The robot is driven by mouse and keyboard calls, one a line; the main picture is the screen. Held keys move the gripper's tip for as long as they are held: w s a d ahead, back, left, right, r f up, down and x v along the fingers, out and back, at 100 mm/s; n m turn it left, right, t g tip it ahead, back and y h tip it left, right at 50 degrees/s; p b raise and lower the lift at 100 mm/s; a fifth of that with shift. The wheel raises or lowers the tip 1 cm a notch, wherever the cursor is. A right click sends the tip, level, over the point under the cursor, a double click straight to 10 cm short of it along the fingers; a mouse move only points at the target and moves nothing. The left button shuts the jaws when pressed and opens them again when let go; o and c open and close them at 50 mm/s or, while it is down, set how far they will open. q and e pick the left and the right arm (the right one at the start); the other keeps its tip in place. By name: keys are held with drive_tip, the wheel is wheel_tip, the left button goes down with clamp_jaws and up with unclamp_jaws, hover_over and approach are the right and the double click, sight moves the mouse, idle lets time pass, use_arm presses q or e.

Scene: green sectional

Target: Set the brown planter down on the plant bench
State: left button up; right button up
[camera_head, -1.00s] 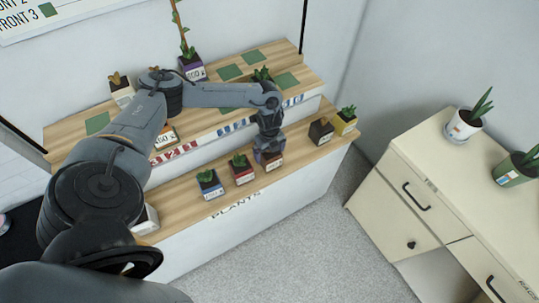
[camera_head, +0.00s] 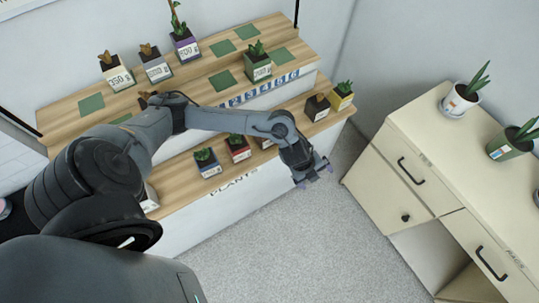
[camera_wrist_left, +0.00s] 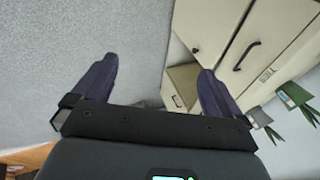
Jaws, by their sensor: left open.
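The plant bench (camera_head: 178,178) is a stepped wooden stand with a white front, on the left in the head view. A small brown planter (camera_head: 265,144) stands on its lower step, right of a red planter, mostly hidden behind my left arm. My left gripper (camera_head: 315,174) is open and empty, in front of the bench and to the right of the brown planter, apart from it. My right gripper is in neither view.
Blue (camera_head: 207,161), red (camera_head: 238,148), dark (camera_head: 317,106) and yellow (camera_head: 341,96) planters share the lower step. Several planters and green squares (camera_head: 223,80) are on the upper steps. A cream cabinet (camera_head: 410,135) with potted plants stands right; open floor (camera_head: 310,245) lies between.

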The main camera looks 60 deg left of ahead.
use_arm(q)
drive_tip(key=s+d+r+n+t, duration=0.35)
drive_tip(key=d+r+n, duration=0.2)
drive_tip(key=d, duration=0.55)
drive_tip(key=s+a+n+g+y, duration=0.1)
drive_tip(key=s+a+n+g, duration=0.1)
drive_tip(key=s+a+n, duration=0.3)
drive_tip(key=s+a+n+g+y, duration=0.1)
drive_tip(key=s+a+n, duration=0.3)
drive_tip(key=s, duration=0.5)
drive_tip(key=n+g, duration=0.1)
drive_tip(key=n, duration=0.1)
drive_tip(key=shift+s+a+r+n, duration=0.25)
drive_tip(key=shift+s+a+n, duration=0.05)
drive_tip(key=shift+a+n, duration=0.1)
drive_tip(key=shift+g, duration=0.25)
